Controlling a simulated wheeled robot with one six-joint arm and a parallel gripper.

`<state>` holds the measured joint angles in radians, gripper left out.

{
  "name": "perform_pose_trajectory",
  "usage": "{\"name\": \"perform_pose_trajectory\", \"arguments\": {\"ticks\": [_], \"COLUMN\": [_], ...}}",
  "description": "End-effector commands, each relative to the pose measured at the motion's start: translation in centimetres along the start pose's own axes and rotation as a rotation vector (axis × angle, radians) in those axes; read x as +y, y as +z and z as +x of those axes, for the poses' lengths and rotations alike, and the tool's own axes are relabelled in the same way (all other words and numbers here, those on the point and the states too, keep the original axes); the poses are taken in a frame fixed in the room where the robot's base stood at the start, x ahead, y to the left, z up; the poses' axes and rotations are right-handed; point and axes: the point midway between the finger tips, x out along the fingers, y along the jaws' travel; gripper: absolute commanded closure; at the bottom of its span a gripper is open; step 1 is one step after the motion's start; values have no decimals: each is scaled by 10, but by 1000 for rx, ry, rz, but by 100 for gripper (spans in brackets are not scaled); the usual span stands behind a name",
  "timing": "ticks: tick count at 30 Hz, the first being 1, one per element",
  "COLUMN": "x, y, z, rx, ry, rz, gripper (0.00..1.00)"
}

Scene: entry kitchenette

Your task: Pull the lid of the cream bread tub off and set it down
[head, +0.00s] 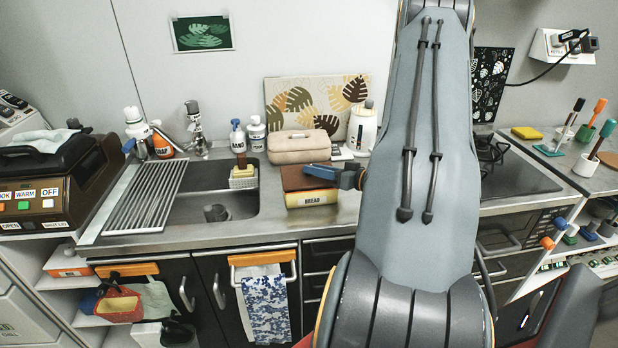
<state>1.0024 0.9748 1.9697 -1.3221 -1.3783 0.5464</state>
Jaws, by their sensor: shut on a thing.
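The bread tub (312,200) stands on the counter just right of the sink, with a cream front lettered BREAD. Its brown lid (296,180) sits on top and looks level; I cannot make out a gap under it. My gripper (328,173) reaches in from the right, low over the right part of the lid, and is shut on the lid. Its fingers and whatever part of the lid lies between them are small and hard to tell apart. My arm hides the counter to the right of the tub.
The sink (230,205) with a drying rack (145,197) is left. A narrow counter strip in front of the tub is bare.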

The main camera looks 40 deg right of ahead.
Motion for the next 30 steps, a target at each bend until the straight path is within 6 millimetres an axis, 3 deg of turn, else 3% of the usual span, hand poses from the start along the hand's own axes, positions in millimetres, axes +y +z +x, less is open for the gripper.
{"name": "perform_pose_trajectory", "arguments": {"ticks": [30], "x": [-13], "y": [-36], "z": [-6], "rx": [0], "ry": [1], "rz": [0], "gripper": [100]}}
